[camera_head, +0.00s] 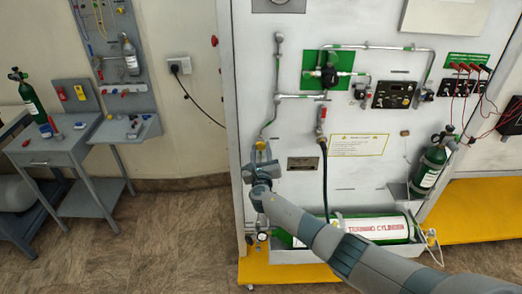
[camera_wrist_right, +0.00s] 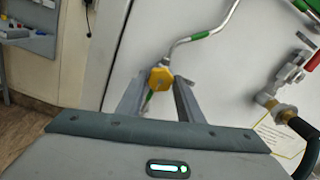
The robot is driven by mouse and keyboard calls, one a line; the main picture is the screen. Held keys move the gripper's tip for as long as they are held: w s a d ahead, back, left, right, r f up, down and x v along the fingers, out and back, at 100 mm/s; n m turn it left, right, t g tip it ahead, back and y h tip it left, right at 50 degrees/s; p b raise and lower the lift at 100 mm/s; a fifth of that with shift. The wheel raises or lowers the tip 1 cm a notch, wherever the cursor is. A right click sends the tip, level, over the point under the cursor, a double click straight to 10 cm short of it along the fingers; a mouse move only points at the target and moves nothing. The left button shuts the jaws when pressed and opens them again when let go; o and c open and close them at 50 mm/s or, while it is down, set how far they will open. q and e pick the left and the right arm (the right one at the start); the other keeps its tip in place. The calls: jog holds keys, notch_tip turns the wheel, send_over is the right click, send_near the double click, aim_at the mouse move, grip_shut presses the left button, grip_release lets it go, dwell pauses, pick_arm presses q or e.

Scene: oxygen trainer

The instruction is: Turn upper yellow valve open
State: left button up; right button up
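The upper yellow valve (camera_head: 260,145) is a small yellow knob on a thin pipe at the left side of the white panel. In the right wrist view the yellow knob (camera_wrist_right: 160,78) shows between the tips of my right gripper's fingers (camera_wrist_right: 159,84). The fingers stand apart, one on each side of the knob; I cannot tell whether either touches it. In the head view my right gripper (camera_head: 260,155) reaches up to the valve from below, and its arm hides part of the pipe beneath. My left gripper is not in view.
The white panel (camera_head: 300,190) carries pipes, a red-handled valve (camera_head: 322,112) and a dark hose to the right. A green training cylinder (camera_head: 380,228) lies low behind my right arm. A grey side table (camera_head: 55,150) stands at the left, with clear floor between.

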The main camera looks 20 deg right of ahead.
jog(key=shift+o, duration=1.2)
jog(key=shift+s, duration=0.1)
jog(key=shift+s+a, duration=0.15)
jog(key=shift+s, duration=0.3)
jog(key=b+v, duration=0.2)
jog(key=v, duration=1.4)
jog(key=shift+s, duration=0.1)
